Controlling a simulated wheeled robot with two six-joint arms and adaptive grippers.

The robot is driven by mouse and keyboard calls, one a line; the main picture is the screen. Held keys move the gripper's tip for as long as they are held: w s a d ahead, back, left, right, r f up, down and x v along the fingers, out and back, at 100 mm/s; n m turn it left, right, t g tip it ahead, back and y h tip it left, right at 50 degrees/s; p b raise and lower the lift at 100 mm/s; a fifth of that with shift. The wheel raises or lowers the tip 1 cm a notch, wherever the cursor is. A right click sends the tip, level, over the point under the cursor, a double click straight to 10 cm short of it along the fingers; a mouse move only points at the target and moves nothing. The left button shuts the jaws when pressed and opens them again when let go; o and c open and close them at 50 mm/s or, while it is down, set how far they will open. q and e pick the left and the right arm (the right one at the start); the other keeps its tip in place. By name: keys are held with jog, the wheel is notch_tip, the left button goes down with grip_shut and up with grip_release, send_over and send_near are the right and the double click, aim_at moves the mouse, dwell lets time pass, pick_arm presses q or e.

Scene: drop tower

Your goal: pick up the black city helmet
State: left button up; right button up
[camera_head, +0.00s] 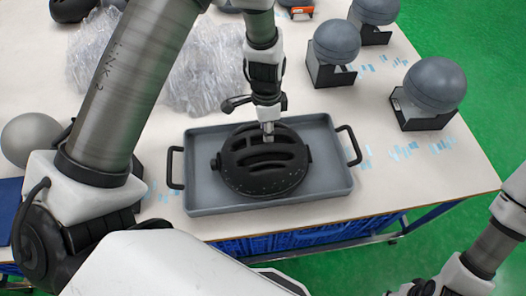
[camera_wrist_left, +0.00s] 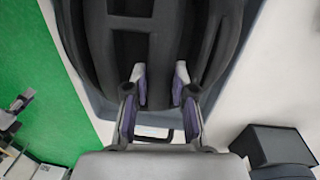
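The black city helmet (camera_head: 262,180) sits in a grey tray (camera_head: 330,188) on the table, its long vents facing up. My left gripper (camera_head: 268,132) points down at the helmet's far part. In the left wrist view, its two fingers (camera_wrist_left: 159,82) are apart, over the vents of the helmet (camera_wrist_left: 165,20), with a black rib between them. I cannot tell whether the fingers touch the rib. The helmet still rests in the tray. My right arm shows at the lower right; its gripper (camera_head: 418,288) is cut off by the picture's edge.
The tray has black handles at both sides. Grey balls on black stands (camera_head: 432,88) stand at the right. Clear plastic wrap (camera_head: 200,75) lies behind the tray. A grey ball (camera_head: 32,138) is at the left. Bare tabletop (camera_head: 435,180) lies right of the tray.

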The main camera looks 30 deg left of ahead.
pick_arm(q)
grip_shut()
notch_tip(320, 180, up, 10)
jog(key=shift+r+b, duration=0.1)
jog(key=shift+b, duration=0.55)
